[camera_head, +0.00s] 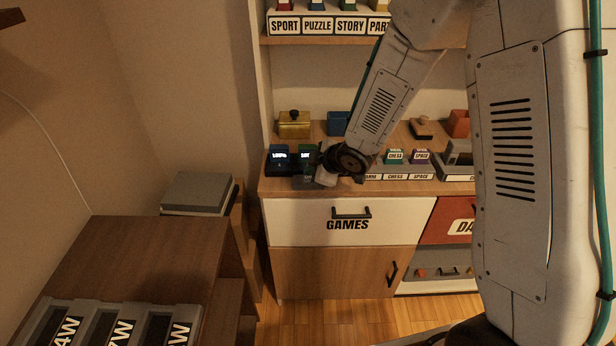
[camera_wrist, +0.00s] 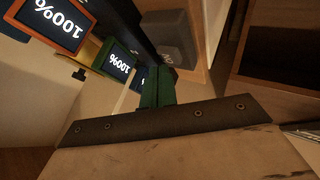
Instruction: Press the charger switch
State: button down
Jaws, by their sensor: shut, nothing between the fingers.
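In the wrist view, a dark grey block (camera_wrist: 172,38) with partly hidden lettering on its near face stands just beyond my fingertips; it may be the charger switch. My gripper (camera_wrist: 157,72) has green fingers, closed together and empty. The fingertips overlap the block's lower edge in the picture; I cannot tell whether they touch it. Left of them are a green-framed screen (camera_wrist: 119,62) and an orange-framed screen (camera_wrist: 58,22), both reading 100%.
A blue unit (camera_head: 279,160) with a lit screen and a green unit (camera_head: 306,156) sit beside my wrist. A gold box (camera_head: 293,124) stands behind. Small labelled CHESS and SPACE holders are to the right. A GAMES drawer (camera_head: 300,220) is below; a brown cabinet (camera_head: 150,255) stands at left.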

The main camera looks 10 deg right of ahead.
jog(key=shift+r, duration=0.15)
jog(key=shift+r, duration=2.95)
jog(key=s+d+r+m+g+h, duration=0.2)
jog(key=s+d+m+g+h, duration=0.2)
jog(key=s+d+m+h, duration=0.6)
jog(key=s+r+m+g+y, duration=0.1)
jog(key=s+r, duration=0.4)
jog(key=s, duration=0.4)
jog(key=s+d+r+m+y, duration=0.1)
jog(key=s+r+m+y, duration=0.1)
jog(key=s+r, duration=0.3)
jog(key=s+d+r+m+g+y, duration=0.1)
jog(key=s+r, duration=0.4)
jog(key=s, duration=0.7)
jog(key=shift+s+d+m+g+y, duration=0.15)
jog(key=shift+s+m+g+y, duration=0.15)
jog(key=shift+m+y, duration=0.25)
